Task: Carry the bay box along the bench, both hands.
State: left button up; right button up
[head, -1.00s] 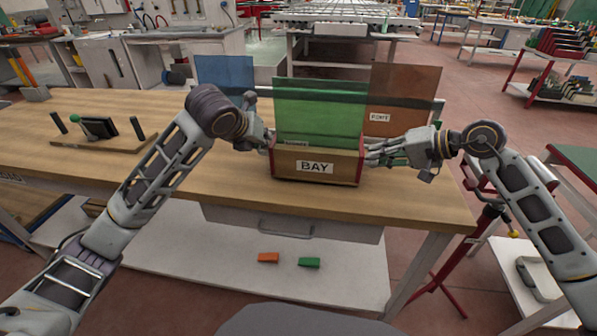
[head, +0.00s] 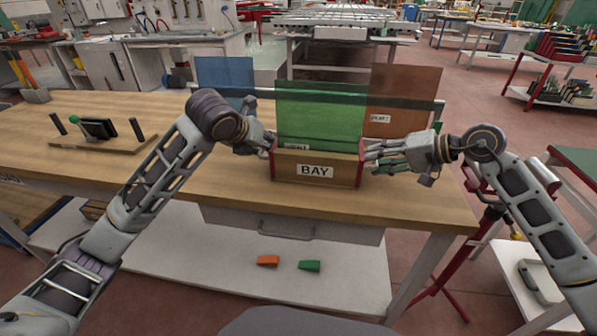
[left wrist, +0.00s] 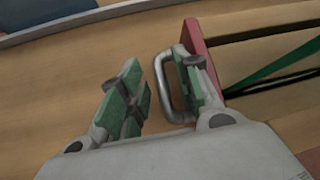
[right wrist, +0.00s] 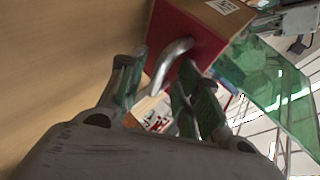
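The bay box (head: 289,172) is a wooden box with red ends and a BAY label, standing on the bench (head: 420,200). A green glass pane (head: 320,110) stands upright in it. My left gripper (head: 268,142) is at the box's left end. In the left wrist view its fingers are apart, with the metal handle (left wrist: 165,90) between them. My right gripper (head: 372,160) is at the right end. In the right wrist view its fingers are apart on either side of the other handle (right wrist: 170,60). Neither gripper visibly clamps its handle.
A blue pane (head: 225,78) and an orange pane (head: 405,90) stand behind the box along a dark rail. A wooden stand with posts (head: 100,138) is on the bench's left. Orange (head: 268,261) and green (head: 309,266) blocks lie on the lower shelf. The bench between stand and box is clear.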

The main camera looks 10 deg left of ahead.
pick_arm(q)
jog(key=d+v, duration=0.1)
jog(key=v, duration=0.7)
jog(key=shift+a, duration=0.5)
pick_arm(e)
jog(key=shift+s, duration=0.1)
dwell(0.4)
jog(key=v, duration=1.2)
dwell(0.4)
